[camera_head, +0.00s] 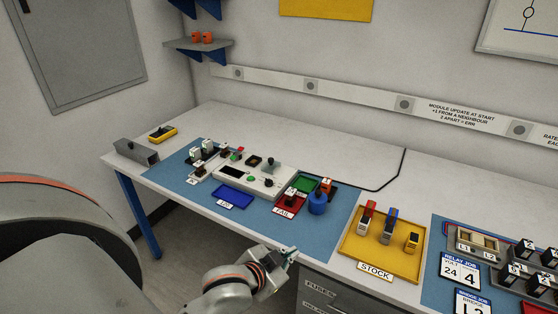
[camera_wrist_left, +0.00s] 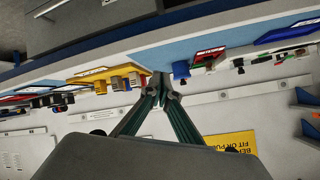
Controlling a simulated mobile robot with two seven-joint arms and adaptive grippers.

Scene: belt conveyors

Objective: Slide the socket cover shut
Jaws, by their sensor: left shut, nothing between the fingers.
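A white test unit (camera_head: 262,184) stands on the blue mat, with a dark screen, a green button and a small dark square fitting (camera_head: 254,161) at its back edge. This fitting may be the socket; I cannot tell its cover apart or how far it is shut. My left gripper (camera_head: 291,254) is in front of the bench's front edge, to the right of and nearer than the unit, touching nothing. Its fingertips meet, shut and empty, in the left wrist view (camera_wrist_left: 163,86). My right gripper is not in view.
A blue tray (camera_head: 232,202), a red FAIL tray (camera_head: 287,213) and a blue cylinder (camera_head: 317,205) stand along the mat's front. The yellow STOCK tray (camera_head: 352,247) holds several modules. Relay parts lie at right. White bench is clear behind the mat.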

